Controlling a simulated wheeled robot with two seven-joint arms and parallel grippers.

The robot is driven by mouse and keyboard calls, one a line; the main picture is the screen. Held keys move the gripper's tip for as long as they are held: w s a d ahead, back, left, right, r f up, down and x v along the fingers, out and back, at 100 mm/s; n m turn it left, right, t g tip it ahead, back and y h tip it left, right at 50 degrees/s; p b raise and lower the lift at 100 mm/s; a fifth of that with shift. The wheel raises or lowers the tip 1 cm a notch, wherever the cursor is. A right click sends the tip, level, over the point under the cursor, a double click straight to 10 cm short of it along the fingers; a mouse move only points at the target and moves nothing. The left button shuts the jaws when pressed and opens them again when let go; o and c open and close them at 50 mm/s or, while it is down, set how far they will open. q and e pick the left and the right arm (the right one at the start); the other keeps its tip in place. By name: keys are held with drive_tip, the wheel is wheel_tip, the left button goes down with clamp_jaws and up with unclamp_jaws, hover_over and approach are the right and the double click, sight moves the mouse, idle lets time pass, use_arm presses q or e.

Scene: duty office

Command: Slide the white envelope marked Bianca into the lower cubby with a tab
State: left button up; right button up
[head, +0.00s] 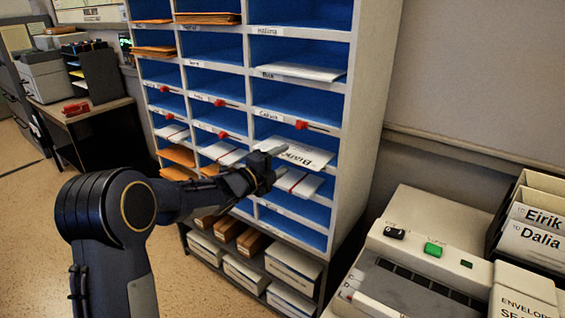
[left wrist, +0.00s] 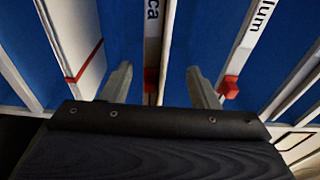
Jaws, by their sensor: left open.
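The white envelope marked Bianca (head: 305,154) lies flat, partly inside a right-column cubby of the blue-lined rack, its near end sticking out. The lip above it carries the Callum label (head: 271,113) and a red tab (head: 302,125). My left gripper (head: 277,162) is open at the envelope's near end. In the left wrist view, the envelope (left wrist: 153,35) shows nearly edge-on between my spread fingers (left wrist: 159,70), with a gap on each side. The red tab (left wrist: 230,87) is beside one fingertip. The envelope's far end is hidden in the cubby. My right gripper is not in view.
Just below, white mail with a red band (head: 300,183) sticks out; it is also in the left wrist view (left wrist: 88,65). Other red tabs, such as one (head: 219,102) in the middle column, sit on the lips. A cream machine (head: 425,255) stands at right.

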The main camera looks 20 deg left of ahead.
use_arm(q)
drive_tip(key=d+b+v, duration=0.1)
drive_tip(key=b+v, duration=0.1)
drive_tip(key=v, duration=0.6)
drive_tip(key=shift+s+b, duration=0.4)
drive_tip(key=shift+s, duration=0.05)
idle(0.3)
drive_tip(key=shift+a+f, duration=0.1)
drive_tip(key=shift+a, duration=0.1)
